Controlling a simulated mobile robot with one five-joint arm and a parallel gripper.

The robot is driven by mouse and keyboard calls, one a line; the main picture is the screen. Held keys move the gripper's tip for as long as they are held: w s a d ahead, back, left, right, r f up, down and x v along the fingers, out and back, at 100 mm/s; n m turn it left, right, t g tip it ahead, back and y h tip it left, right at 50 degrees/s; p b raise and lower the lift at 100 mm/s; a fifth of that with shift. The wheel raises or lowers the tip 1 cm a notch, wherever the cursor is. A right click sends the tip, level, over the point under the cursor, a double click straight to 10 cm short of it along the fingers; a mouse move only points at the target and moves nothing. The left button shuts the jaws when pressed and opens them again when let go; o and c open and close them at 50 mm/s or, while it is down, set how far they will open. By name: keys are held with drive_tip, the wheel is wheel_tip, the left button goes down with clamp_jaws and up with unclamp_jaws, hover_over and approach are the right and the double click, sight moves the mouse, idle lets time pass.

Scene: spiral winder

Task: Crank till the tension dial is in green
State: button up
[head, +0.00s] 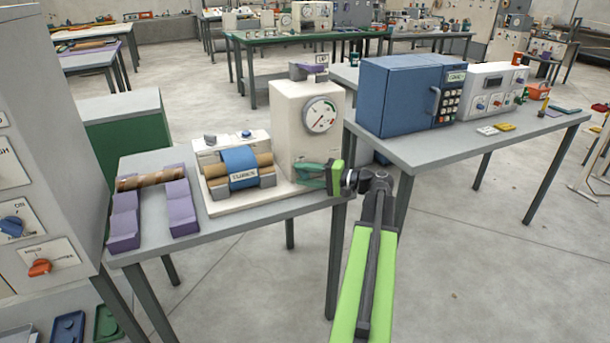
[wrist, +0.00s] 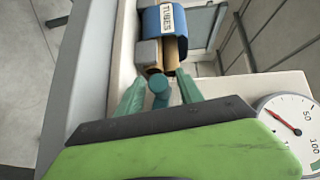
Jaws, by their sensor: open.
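The winder (head: 225,200) is a cream machine on the near grey table. It holds a brown tube with a blue wrap (head: 240,167), labelled "TUBES" in the wrist view (wrist: 171,19). The tension dial (head: 321,115) is on its tall housing. In the wrist view the dial (wrist: 290,128) is partly cut off; its red needle points away from the green band near 100. A teal crank knob (wrist: 159,88) lies between the teal fingers of my gripper (wrist: 160,92), which are open with gaps on both sides. In the head view my gripper (head: 312,176) is below the dial; the knob is not clear there.
A purple stand (head: 124,222) with a brown roll is left on the same table. A control cabinet (head: 40,170) stands at the left edge. A blue cabinet (head: 405,95) and a white panel box are on the right table. Floor between the tables is clear.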

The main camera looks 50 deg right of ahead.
drive_tip(key=shift+c, duration=0.4)
clamp_jaws()
idle(0.8)
